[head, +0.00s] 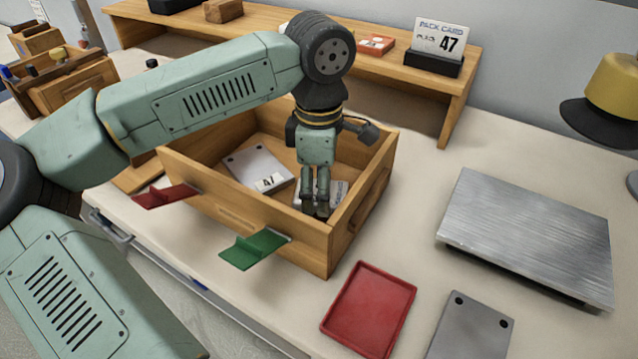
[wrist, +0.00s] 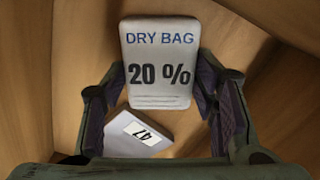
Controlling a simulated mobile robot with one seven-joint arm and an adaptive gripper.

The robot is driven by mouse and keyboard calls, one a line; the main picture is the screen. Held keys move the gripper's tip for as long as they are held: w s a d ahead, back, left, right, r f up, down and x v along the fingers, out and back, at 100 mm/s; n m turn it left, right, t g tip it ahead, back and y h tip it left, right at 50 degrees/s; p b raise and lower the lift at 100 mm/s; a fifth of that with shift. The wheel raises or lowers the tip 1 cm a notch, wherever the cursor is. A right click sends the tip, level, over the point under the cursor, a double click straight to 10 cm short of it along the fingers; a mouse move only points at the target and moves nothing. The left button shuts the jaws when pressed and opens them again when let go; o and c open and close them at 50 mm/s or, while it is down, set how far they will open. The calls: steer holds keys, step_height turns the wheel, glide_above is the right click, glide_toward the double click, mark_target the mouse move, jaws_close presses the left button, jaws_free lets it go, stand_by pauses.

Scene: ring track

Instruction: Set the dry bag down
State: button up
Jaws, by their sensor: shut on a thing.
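The dry bag (wrist: 160,50) is a pale, flat packet printed "DRY BAG 20 %". In the wrist view it is between the two fingers of my gripper (wrist: 160,72), which is shut on it. In the head view my gripper (head: 316,208) points down inside the right part of the open wooden box (head: 270,228). A pale part of the bag (head: 338,191) shows behind the fingers there; the rest is hidden. I cannot tell whether the bag touches the box floor.
A grey plate (head: 250,163) labelled 47 lies in the box's left part. Red (head: 165,195) and green (head: 255,247) flaps stick out at the front. A red tray (head: 370,308), grey plate (head: 468,330) and metal platform (head: 530,235) lie right. A shelf (head: 455,95) with a 47 card stands behind.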

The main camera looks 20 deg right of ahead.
steer(key=shift+f, duration=0.3)
steer(key=o, duration=1.2)
steer(key=shift+o, duration=0.2)
step_height(320, 180, up, 12)
steer(key=b, duration=0.1)
steer(key=shift+r, duration=0.15)
